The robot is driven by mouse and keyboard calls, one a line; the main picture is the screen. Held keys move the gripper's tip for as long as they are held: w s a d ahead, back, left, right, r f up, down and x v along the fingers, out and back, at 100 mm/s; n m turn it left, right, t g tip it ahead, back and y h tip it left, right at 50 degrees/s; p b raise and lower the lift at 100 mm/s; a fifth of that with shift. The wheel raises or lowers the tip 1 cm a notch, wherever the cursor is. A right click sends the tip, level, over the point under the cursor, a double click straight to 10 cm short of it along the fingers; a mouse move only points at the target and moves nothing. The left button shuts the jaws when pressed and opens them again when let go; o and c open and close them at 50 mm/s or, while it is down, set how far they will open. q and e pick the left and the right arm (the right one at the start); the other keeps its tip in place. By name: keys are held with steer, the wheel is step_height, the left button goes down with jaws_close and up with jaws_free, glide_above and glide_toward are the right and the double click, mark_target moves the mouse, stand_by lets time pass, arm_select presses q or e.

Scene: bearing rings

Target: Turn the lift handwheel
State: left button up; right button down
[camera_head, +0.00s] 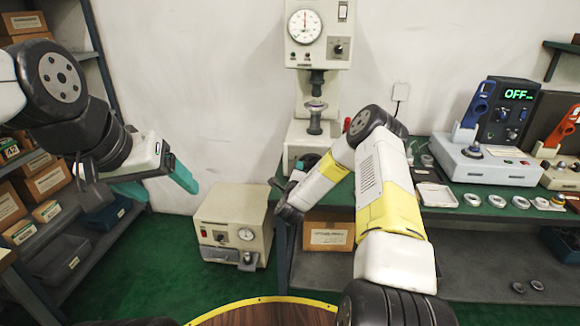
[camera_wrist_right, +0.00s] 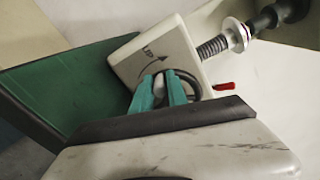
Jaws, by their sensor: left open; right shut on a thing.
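The lift handwheel (camera_wrist_right: 194,86) is a dark ring on the front of a pale housing (camera_wrist_right: 150,50) marked "LIFT" with a curved arrow, in the right wrist view. The teal fingers of my right gripper (camera_wrist_right: 166,82) are shut on the handwheel, covering part of its rim and middle. My left gripper (camera_head: 160,185) is open and empty at the left, away from the press.
A green bench (camera_head: 455,185) carries a device with an "OFF" display (camera_head: 519,95), a tray (camera_head: 437,196) and several rings at the right. A shelf with boxes (camera_head: 45,182) stands at the left. A cream machine (camera_head: 228,215) stands on the floor. A red lever (camera_wrist_right: 224,86) sits near the handwheel.

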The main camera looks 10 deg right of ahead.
stand_by(0.5)
steer(key=c, duration=1.3)
jaws_free()
steer(key=v, duration=0.8)
steer(key=shift+d, duration=0.1)
steer(key=shift+w+r, duration=0.1)
steer(key=shift+r, duration=0.05)
